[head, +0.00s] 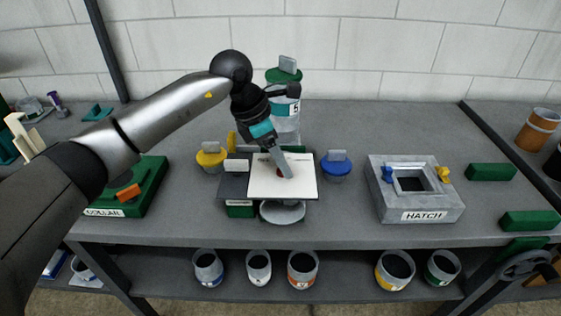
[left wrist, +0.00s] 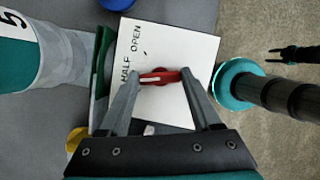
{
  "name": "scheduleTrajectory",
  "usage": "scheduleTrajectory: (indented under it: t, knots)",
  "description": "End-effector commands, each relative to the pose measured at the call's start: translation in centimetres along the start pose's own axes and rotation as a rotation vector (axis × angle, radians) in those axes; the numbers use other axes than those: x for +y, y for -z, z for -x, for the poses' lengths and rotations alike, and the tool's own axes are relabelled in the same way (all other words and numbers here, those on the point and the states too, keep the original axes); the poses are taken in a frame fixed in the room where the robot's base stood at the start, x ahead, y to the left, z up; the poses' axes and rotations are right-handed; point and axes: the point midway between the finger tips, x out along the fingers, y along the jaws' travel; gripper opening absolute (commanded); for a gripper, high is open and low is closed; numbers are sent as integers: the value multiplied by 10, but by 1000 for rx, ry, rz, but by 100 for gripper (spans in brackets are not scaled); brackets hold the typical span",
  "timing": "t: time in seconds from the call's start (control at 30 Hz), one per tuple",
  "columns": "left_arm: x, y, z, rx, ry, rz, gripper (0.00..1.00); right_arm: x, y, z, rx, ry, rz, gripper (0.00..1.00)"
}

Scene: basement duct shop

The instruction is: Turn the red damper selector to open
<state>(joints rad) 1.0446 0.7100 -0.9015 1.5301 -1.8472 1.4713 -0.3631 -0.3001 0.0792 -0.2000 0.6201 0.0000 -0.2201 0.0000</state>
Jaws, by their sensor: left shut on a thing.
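The red damper selector (head: 279,171) sits on a white panel (head: 304,186) in the middle of the bench, mostly hidden behind my left gripper in the head view. In the left wrist view the selector (left wrist: 160,76) is a red bar with a pale stripe, between the fingertips of my left gripper (left wrist: 159,84). That gripper, also in the head view (head: 283,173), is shut on it. Black lettering on the panel (left wrist: 185,40) reads HALF and OPEN. The striped end points toward the lettering, nearer HALF; a short black tick stands by OPEN.
A yellow-lidded pot (head: 211,158) and a blue-lidded pot (head: 336,168) flank the panel. A canister marked 5 (head: 286,122) stands behind. A grey HATCH block (head: 440,207) is to the right; a green COLLAR block (head: 146,190) is to the left.

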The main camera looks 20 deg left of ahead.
Motion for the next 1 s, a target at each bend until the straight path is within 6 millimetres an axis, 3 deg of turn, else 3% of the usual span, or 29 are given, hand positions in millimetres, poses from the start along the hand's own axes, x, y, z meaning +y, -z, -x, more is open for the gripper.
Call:
scheduleTrajectory:
  t: [1.0]
  knots:
    - [6,-4,0,-2,347,-843,9,0,-3,-29,0,0,0,50]
